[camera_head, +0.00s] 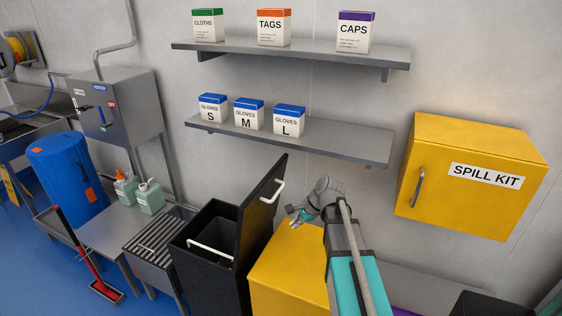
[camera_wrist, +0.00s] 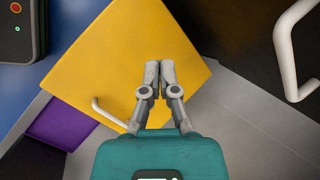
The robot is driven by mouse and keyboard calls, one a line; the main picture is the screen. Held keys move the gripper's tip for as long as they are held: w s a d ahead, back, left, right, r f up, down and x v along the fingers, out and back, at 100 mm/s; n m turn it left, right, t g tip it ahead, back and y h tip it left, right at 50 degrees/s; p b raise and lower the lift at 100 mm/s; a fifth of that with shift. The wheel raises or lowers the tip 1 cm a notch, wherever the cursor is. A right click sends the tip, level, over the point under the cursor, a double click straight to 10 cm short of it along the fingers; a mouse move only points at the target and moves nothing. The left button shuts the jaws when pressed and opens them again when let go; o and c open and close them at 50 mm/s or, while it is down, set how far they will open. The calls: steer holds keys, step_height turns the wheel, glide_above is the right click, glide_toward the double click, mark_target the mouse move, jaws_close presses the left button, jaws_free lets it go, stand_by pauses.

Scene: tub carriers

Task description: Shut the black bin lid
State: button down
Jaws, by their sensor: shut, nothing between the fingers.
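The black bin (camera_head: 222,285) stands at the lower middle of the head view, with its dark opening facing up and a white bar handle at its front. Its black lid (camera_head: 257,215) stands open, raised steeply along the right side of the bin, with a white handle near its top. Part of the lid also shows at the upper right of the wrist view (camera_wrist: 228,28), with its white handle. My gripper (camera_head: 294,222) is to the right of the lid and apart from it. In the wrist view my gripper (camera_wrist: 159,72) has its fingers together with nothing between them.
A yellow cabinet (camera_head: 285,268) stands right of the bin, below my gripper. A yellow spill kit box (camera_head: 440,215) hangs on the wall at right. The lower shelf (camera_head: 340,146) with glove boxes is above the lid. A slatted stand (camera_head: 150,245) is left of the bin.

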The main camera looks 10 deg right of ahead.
steer(key=w+d+r+m+t+y+p, duration=0.3)
steer(key=w+d+r+m+p, duration=0.4)
steer(key=w+r+m, duration=0.3)
step_height(320, 180, up, 4)
steer(key=shift+d+f+m+t, duration=0.1)
steer(key=shift+d+m+t, duration=0.2)
steer(key=shift+d+m, duration=0.25)
steer(key=b, duration=0.5)
glide_toward(273, 175)
steer(key=w+a+f, duration=0.2)
steer(key=f, duration=0.1)
steer(key=w+a+f, duration=0.1)
steer(key=shift+f, duration=0.35)
steer(key=shift+w+a+r, duration=0.1)
steer(key=shift+w+a, duration=0.25)
steer(key=shift+a, duration=0.25)
steer(key=shift+w, duration=0.1)
